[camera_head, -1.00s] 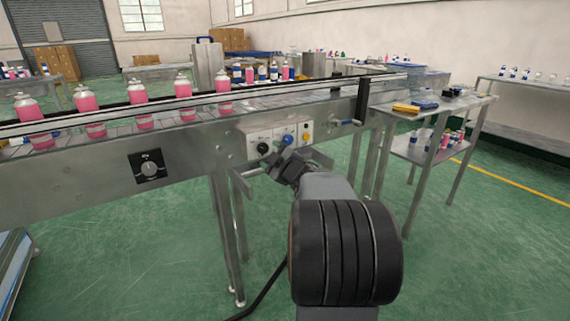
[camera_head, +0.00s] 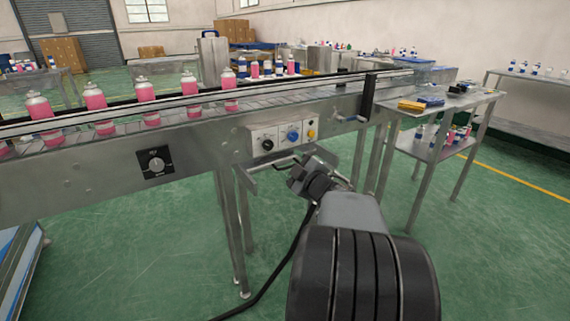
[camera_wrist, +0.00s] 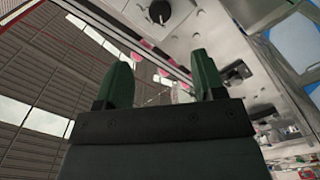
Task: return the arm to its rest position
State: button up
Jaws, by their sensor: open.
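My gripper shows in the wrist view (camera_wrist: 162,78) with its two green fingers apart and nothing between them. In the head view my arm reaches up from the lower right, and its wrist end (camera_head: 312,178) is just below and in front of the conveyor's control panel (camera_head: 283,138). The gripper's fingertips are hard to make out in the head view. A gap shows between the wrist and the panel knobs.
The conveyor (camera_head: 200,140) crosses the view with several pink spray cans (camera_head: 96,103) on it. A black dial (camera_head: 155,162) is on its front left. A steel side table (camera_head: 440,105) with tools stands at right. Green floor in front is open, with a dark cable (camera_head: 272,283).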

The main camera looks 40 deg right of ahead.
jog(key=a+r+m+g+h+p, duration=0.3)
jog(key=a+r+m+g+p, duration=0.3)
jog(key=r+p, duration=0.8)
jog(key=s+a+r+m+g+y+p, duration=0.1)
jog(key=s+a+g+y+p, duration=0.2)
jog(key=s+a+p, duration=0.3)
jog(key=s+a+r+m+g+y+p, duration=0.1)
jog(key=s+a+g+p, duration=0.4)
jog(key=a+p, duration=0.5)
jog(key=a+r+y, duration=0.1)
jog(key=a, duration=0.2)
jog(key=shift+s+a+y, duration=0.3)
jog(key=shift+s+y, duration=0.1)
jog(key=shift+m, duration=0.3)
